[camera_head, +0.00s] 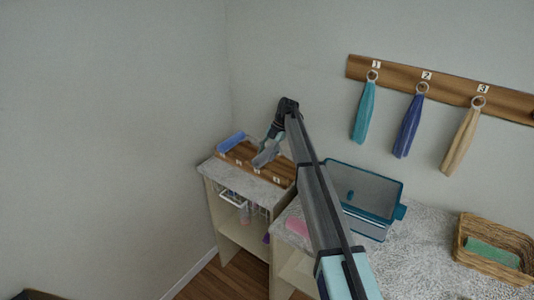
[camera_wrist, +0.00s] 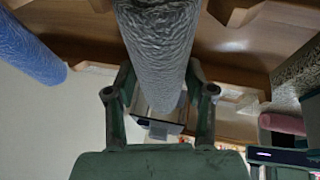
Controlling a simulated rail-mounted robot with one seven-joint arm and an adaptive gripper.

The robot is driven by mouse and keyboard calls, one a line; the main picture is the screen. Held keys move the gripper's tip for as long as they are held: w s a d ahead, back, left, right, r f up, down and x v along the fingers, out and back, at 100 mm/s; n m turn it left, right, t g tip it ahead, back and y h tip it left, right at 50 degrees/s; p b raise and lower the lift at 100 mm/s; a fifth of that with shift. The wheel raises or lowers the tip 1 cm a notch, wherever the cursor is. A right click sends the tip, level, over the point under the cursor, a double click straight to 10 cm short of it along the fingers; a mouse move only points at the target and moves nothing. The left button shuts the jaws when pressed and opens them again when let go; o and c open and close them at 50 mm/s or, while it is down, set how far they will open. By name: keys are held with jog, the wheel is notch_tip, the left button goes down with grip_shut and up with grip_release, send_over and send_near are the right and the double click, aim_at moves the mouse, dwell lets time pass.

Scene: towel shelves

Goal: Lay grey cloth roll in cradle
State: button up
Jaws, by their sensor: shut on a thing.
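The grey cloth roll (camera_wrist: 158,45) is between my gripper's fingers (camera_wrist: 160,92) in the wrist view, its length running away from the palm. My gripper (camera_head: 270,146) is shut on it, over the wooden cradle rack on the left shelf unit in the head view. The grey roll (camera_head: 264,158) shows there just below the gripper, above or at the middle of the wooden cradle rack (camera_head: 284,167). I cannot tell whether it touches the wood. The wooden cradle (camera_wrist: 245,50) with pale notched supports fills the upper wrist view. A blue roll (camera_head: 231,142) lies at its left end.
A pink roll (camera_head: 297,227) lies on the right counter beside a teal bin (camera_head: 393,213). A wicker basket (camera_head: 463,240) holds a green cloth. Teal, blue and tan towels hang from a wall rail (camera_head: 430,82). The blue roll (camera_wrist: 28,48) is close by on the left in the wrist view.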

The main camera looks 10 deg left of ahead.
aim_at(273, 150)
jog(key=shift+f, duration=0.3)
jog(key=o, duration=1.2)
jog(key=shift+r, duration=0.1)
jog(key=shift+r+p, duration=0.35)
jog(key=shift+r, duration=0.15)
jog(key=shift+w+d+r+b, duration=0.15)
jog(key=shift+w+r+b, duration=0.1)
jog(key=shift+b, duration=0.15)
jog(key=b+v, duration=0.2)
jog(key=v, duration=0.4)
jog(key=shift+d+r, duration=0.15)
jog(key=shift+r, duration=0.15)
jog(key=shift+s, duration=0.1)
